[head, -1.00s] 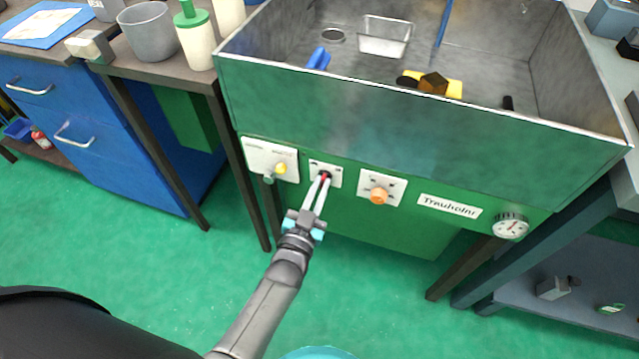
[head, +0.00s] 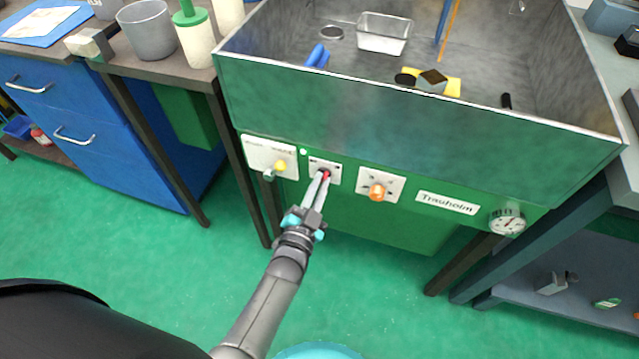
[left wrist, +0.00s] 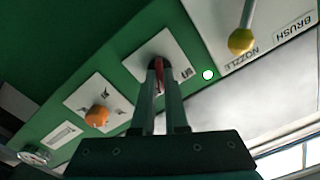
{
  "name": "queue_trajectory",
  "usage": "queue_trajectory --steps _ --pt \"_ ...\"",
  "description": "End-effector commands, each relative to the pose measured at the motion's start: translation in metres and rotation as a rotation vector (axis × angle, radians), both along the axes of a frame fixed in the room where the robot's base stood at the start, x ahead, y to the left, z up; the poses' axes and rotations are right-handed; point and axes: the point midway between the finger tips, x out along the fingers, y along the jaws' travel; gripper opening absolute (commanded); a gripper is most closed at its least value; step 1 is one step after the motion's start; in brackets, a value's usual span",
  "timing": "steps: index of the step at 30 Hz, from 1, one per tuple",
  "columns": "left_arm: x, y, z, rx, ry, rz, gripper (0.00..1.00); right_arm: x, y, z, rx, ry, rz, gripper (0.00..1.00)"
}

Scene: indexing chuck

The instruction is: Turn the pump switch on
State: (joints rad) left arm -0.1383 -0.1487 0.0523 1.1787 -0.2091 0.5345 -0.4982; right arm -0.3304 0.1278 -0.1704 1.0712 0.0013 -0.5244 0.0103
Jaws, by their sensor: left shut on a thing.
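The pump switch (head: 326,174) is a small red lever on a white plate on the green front of the wash basin. My left gripper (head: 324,176) reaches up to it from below and is shut on it, with its two fingers on either side. The left wrist view shows the red lever (left wrist: 159,78) between the fingertips, which partly hide it. My right gripper is not in view.
On the same front are a yellow-knobbed selector (head: 281,166) to the left, an orange knob (head: 377,192) to the right and a gauge (head: 508,222). The green floor below is clear.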

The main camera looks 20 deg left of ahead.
Motion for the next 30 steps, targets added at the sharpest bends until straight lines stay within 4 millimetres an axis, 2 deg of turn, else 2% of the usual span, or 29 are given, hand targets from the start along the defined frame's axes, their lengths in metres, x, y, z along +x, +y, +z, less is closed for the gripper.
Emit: queue_trajectory --steps 5,6,14,23,26,30 --pt "-0.001 0.0 -0.001 0.004 0.003 -0.001 0.0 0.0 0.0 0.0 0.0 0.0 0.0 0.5" --pt "-0.001 0.0 -0.001 0.004 0.003 -0.001 0.12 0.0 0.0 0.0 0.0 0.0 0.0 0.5" --pt "0.0 0.0 -0.001 0.002 0.001 0.0 0.41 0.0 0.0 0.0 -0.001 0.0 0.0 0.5" --pt "-0.002 0.0 0.0 0.001 0.001 0.0 0.41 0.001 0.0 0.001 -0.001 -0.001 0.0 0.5" --pt "-0.008 0.0 0.0 0.001 0.001 0.0 0.41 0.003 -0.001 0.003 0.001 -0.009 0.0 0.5" --pt "-0.025 0.001 0.0 0.001 0.005 -0.001 0.41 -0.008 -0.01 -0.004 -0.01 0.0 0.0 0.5"
